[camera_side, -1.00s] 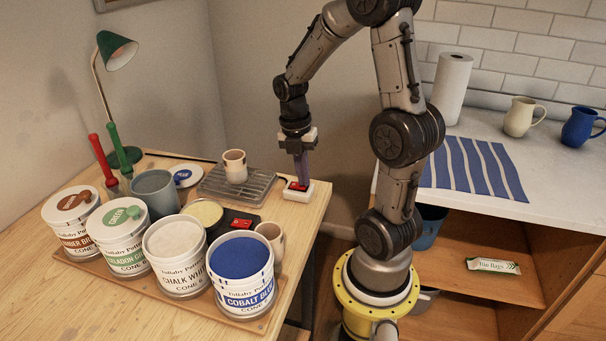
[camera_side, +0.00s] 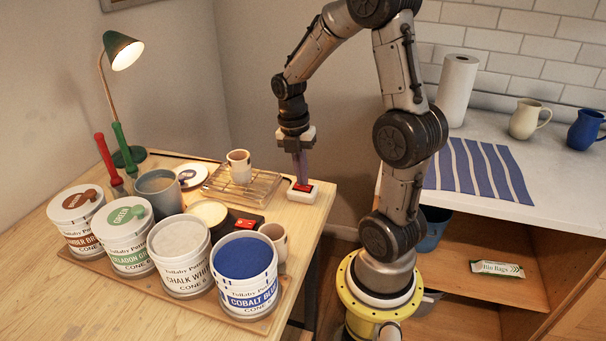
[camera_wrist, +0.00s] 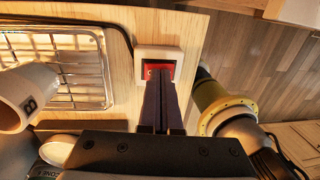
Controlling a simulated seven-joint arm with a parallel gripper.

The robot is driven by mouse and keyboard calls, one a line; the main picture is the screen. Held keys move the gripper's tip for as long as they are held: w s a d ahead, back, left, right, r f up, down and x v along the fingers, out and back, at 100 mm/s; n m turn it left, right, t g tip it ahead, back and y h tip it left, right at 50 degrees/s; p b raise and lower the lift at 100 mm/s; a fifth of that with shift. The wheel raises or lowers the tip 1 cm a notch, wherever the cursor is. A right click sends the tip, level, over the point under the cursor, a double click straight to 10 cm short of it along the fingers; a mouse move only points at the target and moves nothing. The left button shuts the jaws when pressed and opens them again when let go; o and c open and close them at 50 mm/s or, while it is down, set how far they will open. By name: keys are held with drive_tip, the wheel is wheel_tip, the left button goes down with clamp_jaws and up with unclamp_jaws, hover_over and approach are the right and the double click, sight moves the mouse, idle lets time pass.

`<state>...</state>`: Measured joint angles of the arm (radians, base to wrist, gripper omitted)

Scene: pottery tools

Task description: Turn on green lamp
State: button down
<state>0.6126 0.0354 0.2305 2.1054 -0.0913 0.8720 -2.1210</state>
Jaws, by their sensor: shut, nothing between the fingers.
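The green lamp (camera_side: 124,51) stands at the back left of the wooden table, and its bulb is lit with a warm glow. A white switch box with a red rocker (camera_side: 302,188) sits near the table's right edge. In the wrist view the red rocker (camera_wrist: 157,70) shows just past my fingertips. My gripper (camera_side: 301,180) points down with its fingers shut and empty, the tips at the switch. In the wrist view my gripper (camera_wrist: 161,88) partly covers the rocker, so I cannot tell whether the tips still press on it.
A wire rack (camera_side: 258,188) with a cup (camera_side: 239,166) stands just left of the switch. Several glaze tubs, including a cobalt one (camera_side: 245,272), line the table's front. A scale with a red display (camera_side: 244,225) sits behind them. The counter with striped cloth (camera_side: 478,170) is at right.

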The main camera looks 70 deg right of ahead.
sight(307, 187)
wheel_tip(307, 187, up, 14)
drive_tip(key=s, duration=0.1)
drive_tip(key=shift+s, duration=0.35)
drive_tip(key=shift+w+a, duration=0.1)
idle(0.4)
drive_tip(key=s+a+f+m+t, duration=0.1)
drive_tip(key=s+a+m+t, duration=0.1)
drive_tip(key=a+m, duration=0.6)
drive_tip(key=s+a+m+t, duration=0.2)
drive_tip(key=a+m+t, duration=0.3)
drive_tip(key=a+m, duration=0.4)
drive_tip(key=shift+s+a+f+m, duration=0.2)
drive_tip(key=shift+f+m, duration=0.15)
drive_tip(key=shift+m, duration=0.15)
